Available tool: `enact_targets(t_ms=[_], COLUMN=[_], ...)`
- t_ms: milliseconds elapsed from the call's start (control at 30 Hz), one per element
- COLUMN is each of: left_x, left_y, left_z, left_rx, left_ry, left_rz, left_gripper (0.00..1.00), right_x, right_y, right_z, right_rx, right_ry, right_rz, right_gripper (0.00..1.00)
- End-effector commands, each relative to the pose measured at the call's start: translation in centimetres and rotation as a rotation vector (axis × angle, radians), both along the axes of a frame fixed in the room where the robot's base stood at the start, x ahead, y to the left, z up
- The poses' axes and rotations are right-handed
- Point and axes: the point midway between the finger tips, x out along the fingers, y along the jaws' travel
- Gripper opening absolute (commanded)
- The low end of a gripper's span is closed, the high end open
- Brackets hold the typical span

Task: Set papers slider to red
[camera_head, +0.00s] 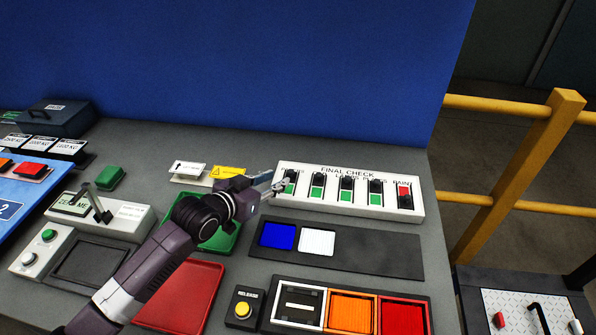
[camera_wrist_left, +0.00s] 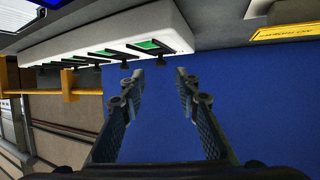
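The white FINAL CHECK panel (camera_head: 350,194) stands on the grey table and has a row of several sliders. The rightmost slider (camera_head: 405,196) shows red; the others show green below dark knobs. My left gripper (camera_head: 277,186) is at the panel's left end, close to the leftmost slider (camera_head: 289,184), which shows green. In the left wrist view the two fingers (camera_wrist_left: 157,84) are apart with nothing between them, and the panel (camera_wrist_left: 115,38) is beyond their tips. My right gripper is out of view.
A dark tray (camera_head: 385,252) with blue and white tiles lies in front of the panel. A red tray (camera_head: 183,297), a green tray (camera_head: 222,240) and a yellow release button (camera_head: 242,309) are nearby. A blue wall (camera_head: 250,70) rises behind; a yellow railing (camera_head: 530,165) is at right.

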Motion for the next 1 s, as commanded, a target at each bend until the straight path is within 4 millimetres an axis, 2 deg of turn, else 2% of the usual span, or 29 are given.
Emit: enact_targets(t_ms=[100,300,400,533,700,767,1000], left_x=[0.8,2.8,3.8,4.9,5.7,5.9,6.0], left_y=[-0.3,-1.7,-2.5,-3.2,-3.7,-3.8,-3.9], left_z=[-0.2,-1.0,-1.6,-2.3,-2.8,-2.8,-2.9], left_rx=[-0.002,-0.002,-0.002,-0.001,-0.001,-0.001,0.000], left_ry=[-0.001,-0.002,-0.001,-0.002,-0.002,-0.003,-0.002], left_rz=[0.001,0.000,0.001,0.000,0.001,0.001,0.001], left_gripper=[0.30,0.30,0.30,0.30,0.30,0.30,0.30], right_x=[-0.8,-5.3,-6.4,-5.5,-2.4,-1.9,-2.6], right_y=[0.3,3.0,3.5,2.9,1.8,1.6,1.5], right_z=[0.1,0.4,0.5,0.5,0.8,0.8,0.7], right_rx=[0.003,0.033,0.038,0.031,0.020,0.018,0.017], right_ry=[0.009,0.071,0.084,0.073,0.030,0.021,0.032], right_rz=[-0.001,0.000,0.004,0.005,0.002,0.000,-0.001], right_gripper=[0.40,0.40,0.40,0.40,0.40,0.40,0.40])
